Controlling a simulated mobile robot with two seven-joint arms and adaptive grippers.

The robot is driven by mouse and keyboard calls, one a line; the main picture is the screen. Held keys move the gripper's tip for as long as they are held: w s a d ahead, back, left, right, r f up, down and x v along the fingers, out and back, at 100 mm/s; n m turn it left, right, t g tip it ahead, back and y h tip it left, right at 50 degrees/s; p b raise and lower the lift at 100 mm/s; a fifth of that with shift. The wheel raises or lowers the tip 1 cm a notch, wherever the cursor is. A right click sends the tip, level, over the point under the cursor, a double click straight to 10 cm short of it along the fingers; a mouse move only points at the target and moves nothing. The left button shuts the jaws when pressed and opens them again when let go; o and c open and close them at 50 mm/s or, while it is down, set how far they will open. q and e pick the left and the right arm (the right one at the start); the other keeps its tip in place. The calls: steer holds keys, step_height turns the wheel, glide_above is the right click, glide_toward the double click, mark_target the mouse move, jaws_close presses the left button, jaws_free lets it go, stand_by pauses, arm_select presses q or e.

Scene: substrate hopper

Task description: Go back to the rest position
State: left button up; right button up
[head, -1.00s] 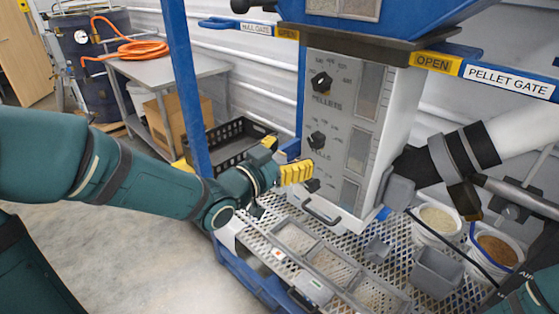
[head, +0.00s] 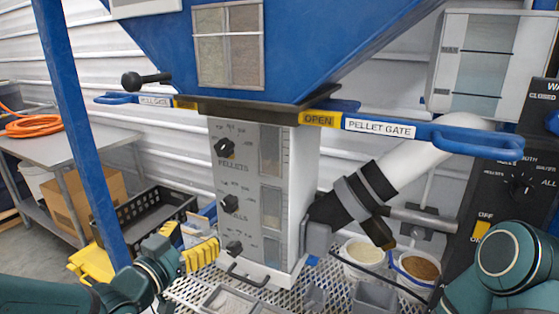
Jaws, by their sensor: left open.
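My left gripper (head: 190,252) comes in from the lower left with its yellow fingers apart and nothing visible between them. It is beside the lower left part of the hopper's grey control panel (head: 243,190), near the lowest knob (head: 234,247); I cannot tell whether it touches. My right arm (head: 505,262) shows at the lower right, but its gripper is out of view. The blue hopper (head: 310,50) stands above the panel. The pellet gate handle (head: 470,138) sticks out to the right, with a yellow OPEN label (head: 319,118) beside it.
A blue post (head: 75,120) stands just beyond my left arm. A white pipe (head: 420,160) slopes down to the panel's right side. A black crate (head: 150,212) and a metal table (head: 60,150) are at the left.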

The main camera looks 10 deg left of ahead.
arm_select(q)
steer(key=s+d+f+n+g, duration=0.1)
steer(key=d+f+n+g, duration=0.15)
steer(key=f, duration=0.75)
steer(key=s+d+f+n+g+y, duration=0.1)
steer(key=s+d+f+g, duration=0.2)
steer(key=f, duration=0.7)
steer(key=d+f+n+g, duration=0.25)
steer(key=f+g, duration=0.25)
steer(key=f, duration=0.6)
steer(key=s+d+f+g+y, duration=0.1)
steer(key=s+d+f+g, duration=0.2)
steer(key=s+f, duration=0.6)
steer(key=shift+s+g, duration=0.15)
steer(key=shift+g, duration=0.6)
steer(key=shift+d, duration=0.1)
